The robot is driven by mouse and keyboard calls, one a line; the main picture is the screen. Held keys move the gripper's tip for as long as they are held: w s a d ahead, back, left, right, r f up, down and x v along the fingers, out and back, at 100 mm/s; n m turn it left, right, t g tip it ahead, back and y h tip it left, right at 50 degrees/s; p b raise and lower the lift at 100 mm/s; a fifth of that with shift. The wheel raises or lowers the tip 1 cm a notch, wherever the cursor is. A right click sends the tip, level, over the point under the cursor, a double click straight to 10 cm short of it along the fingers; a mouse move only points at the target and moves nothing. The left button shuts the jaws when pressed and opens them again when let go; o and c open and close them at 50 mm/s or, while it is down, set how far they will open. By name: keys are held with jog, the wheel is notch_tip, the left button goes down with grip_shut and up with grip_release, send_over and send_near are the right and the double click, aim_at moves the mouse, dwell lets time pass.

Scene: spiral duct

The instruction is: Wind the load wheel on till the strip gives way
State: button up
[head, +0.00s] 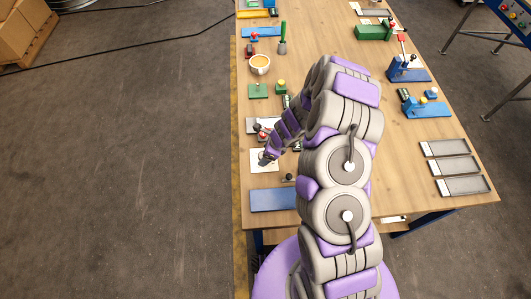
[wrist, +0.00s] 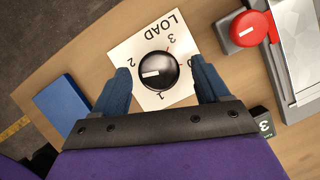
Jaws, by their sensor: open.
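The load wheel (wrist: 158,72) is a black round knob with a white pointer line, on a white card (wrist: 145,40) marked LOAD with numbers around it. The pointer lies toward the left in the wrist view. My gripper (wrist: 160,67) is open, with one blue finger on each side of the knob and a gap visible on both sides. In the head view my gripper (head: 266,158) is over the white card (head: 258,168) and largely hides the knob. A pale plate (wrist: 300,35) shows at the right of the wrist view; I cannot tell whether it is the strip.
A device with a red knob (wrist: 249,28) stands right of the card in the wrist view. A blue block (wrist: 62,104) lies to its left. A small dark block marked 3 (wrist: 264,125) is near the right finger. A cup (head: 260,64) stands farther along the bench.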

jog(key=p+v, duration=0.1)
jog(key=v, duration=1.5)
jog(key=shift+d+r+p, duration=0.2)
jog(key=shift+r+p, duration=0.1)
jog(key=shift+r, duration=0.05)
jog(key=s+a+r+n+g+b, duration=0.2)
jog(key=s+a+r+n+b, duration=0.2)
jog(key=s+r+n+b, duration=0.55)
jog(key=s+d+r+n+h+b, duration=0.1)
jog(key=s+d+n+h, duration=0.1)
jog(key=s+n, duration=0.4)
jog(key=s+d+r+n+g+h+b, duration=0.1)
jog(key=s+d+n, duration=0.4)
jog(key=s, duration=1.2)
jog(key=shift+d+n+h+b, duration=0.25)
jog(key=shift+n+h+b, duration=0.35)
jog(key=shift+n, duration=0.15)
